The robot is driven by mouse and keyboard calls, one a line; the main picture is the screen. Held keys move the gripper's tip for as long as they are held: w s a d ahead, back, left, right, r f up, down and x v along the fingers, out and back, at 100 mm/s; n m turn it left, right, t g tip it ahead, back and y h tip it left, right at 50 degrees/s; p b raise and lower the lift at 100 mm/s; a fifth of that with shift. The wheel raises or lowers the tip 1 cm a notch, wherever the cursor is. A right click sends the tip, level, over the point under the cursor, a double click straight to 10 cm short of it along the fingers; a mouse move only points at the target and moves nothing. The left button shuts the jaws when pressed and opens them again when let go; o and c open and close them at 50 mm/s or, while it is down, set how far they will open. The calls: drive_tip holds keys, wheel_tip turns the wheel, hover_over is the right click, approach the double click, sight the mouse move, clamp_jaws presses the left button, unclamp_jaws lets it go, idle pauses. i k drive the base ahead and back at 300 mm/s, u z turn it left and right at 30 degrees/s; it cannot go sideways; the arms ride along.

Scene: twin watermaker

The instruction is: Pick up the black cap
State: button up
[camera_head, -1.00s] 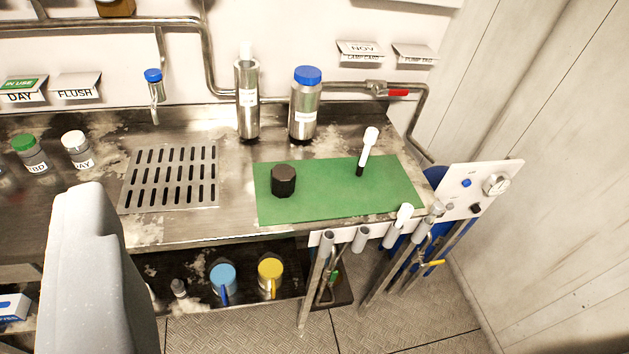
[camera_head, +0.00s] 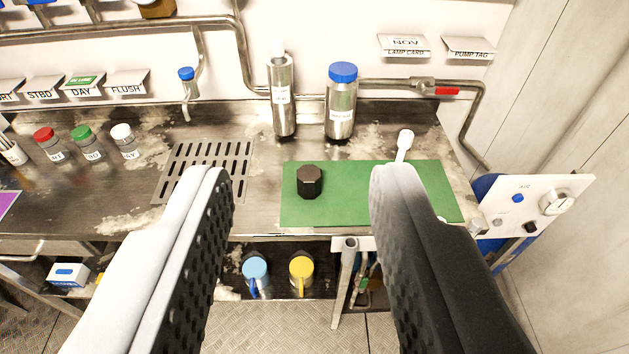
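The black cap (camera_head: 309,182) is a dark, many-sided knob standing on the left part of the green mat (camera_head: 340,208). My gripper (camera_head: 300,185) is open, with its two grey-white fingers wide apart and black ridged pads facing each other. In the picture the cap shows between the two fingertips, beyond them. Nothing is between the pads. The right finger covers part of the mat and the lower part of a white-headed tool (camera_head: 404,142).
A metal cylinder (camera_head: 283,100) and a blue-capped bottle (camera_head: 341,105) stand behind the mat. A slotted drain plate (camera_head: 210,158) lies to its left, with small capped jars (camera_head: 90,142) farther left. A gauge panel (camera_head: 535,205) is at right. Blue and yellow mugs (camera_head: 300,268) sit below.

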sight(309, 176)
drive_tip(key=z, duration=0.05)
drive_tip(key=i, duration=1)
drive_tip(key=u, duration=0.05)
